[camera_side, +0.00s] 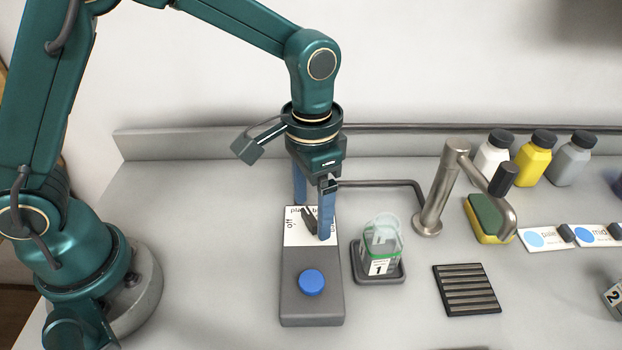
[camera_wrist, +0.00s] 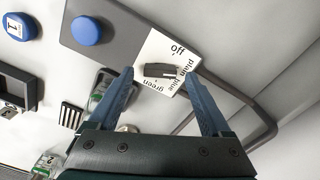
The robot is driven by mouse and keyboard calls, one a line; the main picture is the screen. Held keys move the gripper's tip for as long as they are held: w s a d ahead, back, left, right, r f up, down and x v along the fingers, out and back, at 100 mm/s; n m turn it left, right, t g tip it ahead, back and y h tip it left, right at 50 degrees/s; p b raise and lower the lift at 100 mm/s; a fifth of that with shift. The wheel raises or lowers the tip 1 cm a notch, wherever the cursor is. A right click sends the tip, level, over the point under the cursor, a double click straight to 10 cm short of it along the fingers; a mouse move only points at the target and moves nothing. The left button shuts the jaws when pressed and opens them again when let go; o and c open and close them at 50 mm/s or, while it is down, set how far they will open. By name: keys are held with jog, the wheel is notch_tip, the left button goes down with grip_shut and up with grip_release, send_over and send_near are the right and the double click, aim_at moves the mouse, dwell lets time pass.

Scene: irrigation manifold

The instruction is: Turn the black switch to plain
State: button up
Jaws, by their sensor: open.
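The black switch (camera_side: 309,221) is a small elongated knob on a white label plate at the far end of a dark grey box (camera_side: 312,262). In the wrist view the switch (camera_wrist: 160,70) lies between my two blue fingers, with the words off, plain, blue and green printed around it. I cannot tell surely which word it points to. My gripper (camera_side: 313,218) points down over the plate, open, one finger on each side of the switch. In the side view the near finger hides part of the plate. I cannot tell whether either finger touches the switch.
A blue button (camera_side: 311,282) sits on the box's near end. Right of it are a clear container (camera_side: 381,250) labelled 1 on a tray, a metal tap (camera_side: 440,190), a sponge (camera_side: 488,218) and a slotted black grate (camera_side: 466,289). Bottles (camera_side: 535,158) stand behind. The counter left of the box is clear.

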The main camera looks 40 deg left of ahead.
aim_at(311, 215)
jog(key=shift+r, duration=2.2)
jog(key=s+a+r+n+t, duration=0.2)
jog(key=s+a+r+t, duration=0.1)
jog(key=a+r, duration=0.4)
jog(key=s+a+f+n+t, duration=0.1)
jog(key=s+a+n+t, duration=0.1)
jog(key=s, duration=0.6)
jog(key=shift+s+a+f+t, duration=0.15)
jog(key=shift+s+a+t, duration=0.2)
jog(key=shift+a, duration=0.1)
